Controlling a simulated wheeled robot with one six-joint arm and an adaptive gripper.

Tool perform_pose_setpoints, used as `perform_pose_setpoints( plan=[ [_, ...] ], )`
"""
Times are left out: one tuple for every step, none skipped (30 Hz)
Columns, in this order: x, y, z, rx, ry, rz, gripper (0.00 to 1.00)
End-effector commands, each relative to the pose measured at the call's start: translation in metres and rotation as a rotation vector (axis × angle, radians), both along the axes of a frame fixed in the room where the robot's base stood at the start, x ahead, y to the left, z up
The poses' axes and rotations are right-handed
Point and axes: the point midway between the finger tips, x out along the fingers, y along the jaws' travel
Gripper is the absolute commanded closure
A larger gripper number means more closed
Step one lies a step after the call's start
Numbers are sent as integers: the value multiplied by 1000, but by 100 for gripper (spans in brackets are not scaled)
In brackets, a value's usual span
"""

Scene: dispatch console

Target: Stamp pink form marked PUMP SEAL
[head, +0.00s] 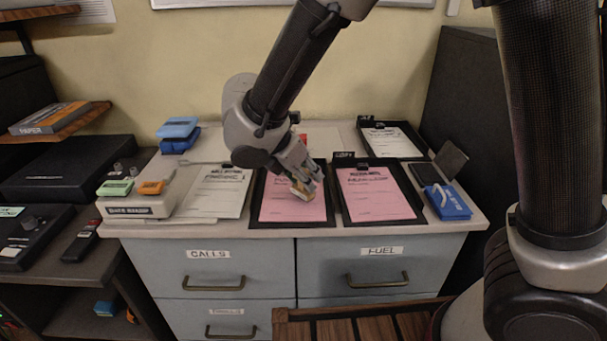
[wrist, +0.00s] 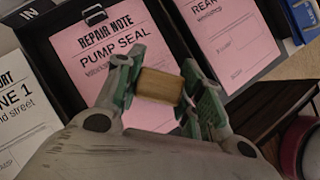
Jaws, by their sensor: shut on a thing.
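The pink form marked PUMP SEAL (wrist: 98,48) lies on a black clipboard or tray (wrist: 48,37). In the head view this pink form (head: 290,208) is the left of two pink forms. My gripper (head: 306,188) is above it, shut on a small block with a wooden-looking side (wrist: 160,85), which looks like a stamp. The block (head: 300,190) hides part of the form. Its underside is hidden, and I cannot tell whether it touches the paper. No stamp mark shows on the visible part of the form.
A second pink form (head: 375,194) lies to the right, and a white form (head: 217,192) to the left. An open ink pad (head: 438,170) and a blue stapler-like item (head: 447,202) are at the right edge. A date stamp box (head: 135,203) sits at the left.

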Motion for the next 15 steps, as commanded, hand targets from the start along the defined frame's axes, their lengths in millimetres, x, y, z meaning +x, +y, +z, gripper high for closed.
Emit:
perform_pose_setpoints(
  plan=[
    [0, 0, 0, 0, 0, 0, 77],
    [0, 0, 0, 0, 0, 0, 77],
    [0, 0, 0, 0, 0, 0, 77],
    [0, 0, 0, 0, 0, 0, 77],
    [0, 0, 0, 0, 0, 0, 77],
    [0, 0, -1, 0, 0, 0, 77],
    [0, 0, -1, 0, 0, 0, 77],
    [0, 0, -1, 0, 0, 0, 77],
    [0, 0, -2, 0, 0, 0, 77],
    [0, 0, -2, 0, 0, 1, 77],
    [0, 0, -2, -1, 0, 1, 77],
    [0, 0, -3, -1, 0, 1, 77],
    [0, 0, -3, -1, 0, 1, 77],
    [0, 0, -3, -1, 0, 1, 77],
    [0, 0, -4, -1, 0, 1, 77]
  ],
)
